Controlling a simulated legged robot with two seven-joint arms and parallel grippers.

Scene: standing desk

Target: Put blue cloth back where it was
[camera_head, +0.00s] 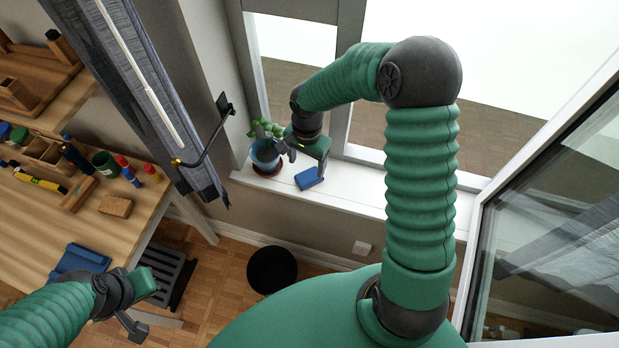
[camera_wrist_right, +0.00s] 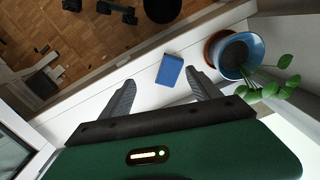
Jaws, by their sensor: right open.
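A folded blue cloth (camera_head: 309,178) lies on the white windowsill, right of the potted plant. In the right wrist view the blue cloth (camera_wrist_right: 170,70) shows ahead of and between the fingertips. My right gripper (camera_head: 306,164) is open and empty above the sill, pointing down close over the cloth; its fingers also show in the right wrist view (camera_wrist_right: 160,78). A second blue folded cloth (camera_head: 80,260) lies at the front edge of the wooden desk (camera_head: 45,225). My left gripper (camera_head: 145,305) is near that desk corner, apart from the sill; its finger opening is unclear.
The plant in a blue pot (camera_head: 266,155) stands on the windowsill (camera_head: 360,197) close to my right gripper. A grey curtain (camera_head: 140,85) hangs left of it. Small pots, tools and blocks crowd the desk. A black bin (camera_head: 272,270) stands on the floor. The sill right of the cloth is clear.

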